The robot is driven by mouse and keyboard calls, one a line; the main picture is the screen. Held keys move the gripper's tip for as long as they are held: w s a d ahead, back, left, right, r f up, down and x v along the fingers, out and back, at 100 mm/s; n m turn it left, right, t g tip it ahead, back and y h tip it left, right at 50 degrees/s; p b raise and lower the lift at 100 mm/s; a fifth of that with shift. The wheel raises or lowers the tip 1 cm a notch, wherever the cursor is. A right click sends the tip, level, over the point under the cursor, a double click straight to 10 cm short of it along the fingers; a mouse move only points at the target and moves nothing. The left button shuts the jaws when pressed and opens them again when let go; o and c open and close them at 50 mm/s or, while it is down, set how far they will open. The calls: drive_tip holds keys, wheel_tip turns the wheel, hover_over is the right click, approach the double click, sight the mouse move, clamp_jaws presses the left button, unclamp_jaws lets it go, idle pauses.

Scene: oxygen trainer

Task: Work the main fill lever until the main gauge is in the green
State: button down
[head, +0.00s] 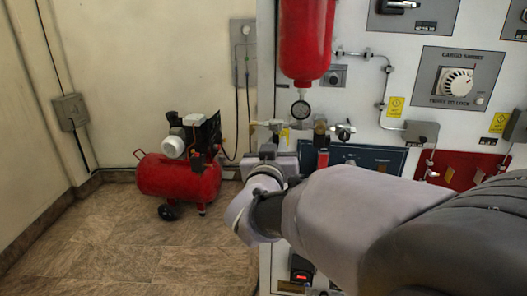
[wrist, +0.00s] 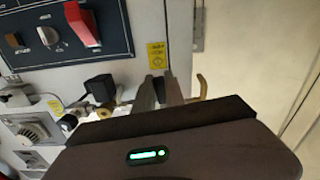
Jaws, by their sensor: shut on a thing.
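My gripper (wrist: 159,92) is shut on a small dark part between its fingers, which I take to be the main fill lever; the fingers and wrist hide most of it. A tan curved rod (wrist: 203,86) stands just right of the fingers in the wrist view. In the head view my gripper (head: 284,158) is at the pipework under the red cylinder (head: 306,38). A small round gauge (head: 301,109) hangs below that cylinder. Its face is too small to read the needle or a green band.
A dark blue switch panel (head: 370,157) is right of my gripper; its red switch (wrist: 82,24) shows in the wrist view. Brass fittings (wrist: 103,113) and a grey dial (wrist: 30,131) are nearby. A red compressor (head: 178,178) stands left on open floor.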

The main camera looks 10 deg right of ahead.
drive_tip(key=shift+w+a+m+b, duration=0.1)
drive_tip(key=shift+a+m+b, duration=0.15)
drive_tip(key=shift+m+b, duration=0.35)
drive_tip(key=c, duration=1.4)
unclamp_jaws()
drive_tip(key=p+v, duration=0.3)
drive_tip(key=v, duration=1.4)
drive_tip(key=shift+s, duration=0.2)
